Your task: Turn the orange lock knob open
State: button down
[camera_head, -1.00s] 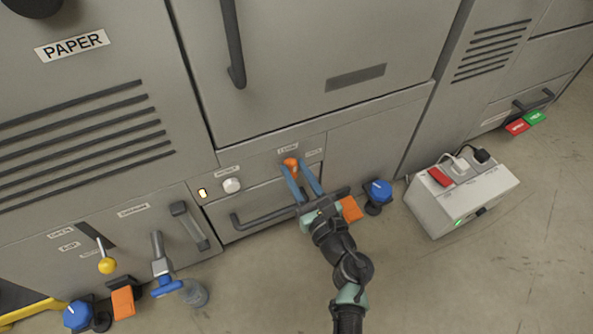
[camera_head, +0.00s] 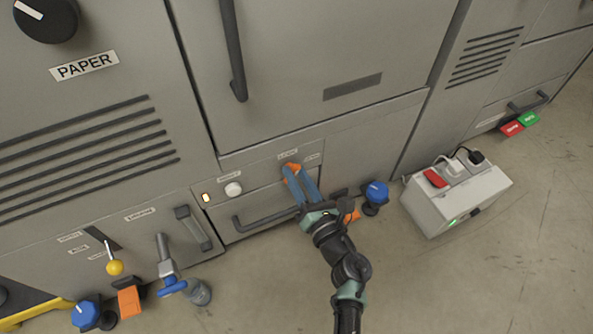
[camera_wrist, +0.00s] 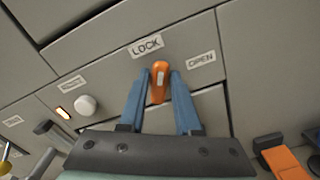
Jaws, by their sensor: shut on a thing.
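The orange lock knob (camera_head: 291,169) sits on the grey front panel above a drawer handle; it also shows in the wrist view (camera_wrist: 159,80). In the wrist view a LOCK label (camera_wrist: 146,45) is above it and an OPEN label (camera_wrist: 201,59) is to its upper right. The knob's pale mark points up, slightly right, close to the LOCK label. My gripper (camera_head: 298,180) has its blue fingers on either side of the knob, shut on it. In the wrist view the fingers (camera_wrist: 157,90) partly cover the panel beside it.
A white round button (camera_head: 233,190) and a lit amber lamp (camera_head: 206,198) are left of the knob. A dark drawer handle (camera_head: 262,220) is below. A blue knob (camera_head: 377,192) and a grey power box (camera_head: 455,195) stand to the right. Open floor lies in front.

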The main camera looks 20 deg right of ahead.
jog(key=m+p, duration=0.2)
jog(key=m, duration=0.4)
jog(key=shift+d+f+m+p, duration=0.1)
jog(key=shift+d+m+p, duration=0.05)
jog(key=shift+m+p, duration=0.2)
jog(key=m, duration=0.1)
jog(key=m+p, duration=0.1)
jog(key=m, duration=0.3)
jog(key=shift+f+m+p, duration=0.25)
jog(key=shift+f+p, duration=0.05)
jog(key=c, duration=0.6)
grip_release()
jog(key=shift+s, duration=0.1)
